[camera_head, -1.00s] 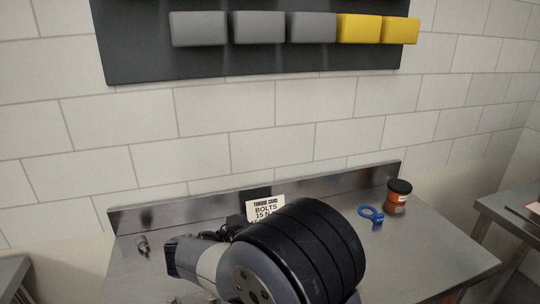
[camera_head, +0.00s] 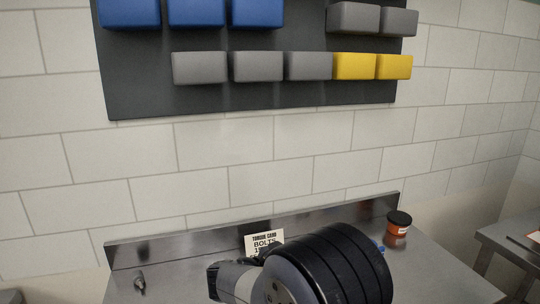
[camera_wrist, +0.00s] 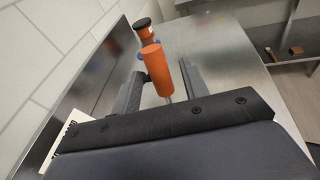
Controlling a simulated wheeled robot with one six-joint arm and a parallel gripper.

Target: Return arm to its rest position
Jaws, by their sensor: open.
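My gripper (camera_wrist: 161,70) shows in the wrist view with its two dark fingers apart. An orange cylinder (camera_wrist: 153,60) with a thin metal shaft below it shows between the fingers. The fingers do not look closed on it, and I cannot tell whether it touches them. My arm (camera_head: 325,268) is at the bottom of the head view, over the steel table (camera_head: 180,285). The gripper's fingers are hidden in that view.
An orange jar with a black lid (camera_head: 398,223) stands at the table's back right. A blue object (camera_head: 380,247) is mostly hidden behind my arm. A torque card (camera_head: 263,242) leans at the back edge. A small dark fitting (camera_head: 140,283) sits at left. A bin rack (camera_head: 240,100) hangs above.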

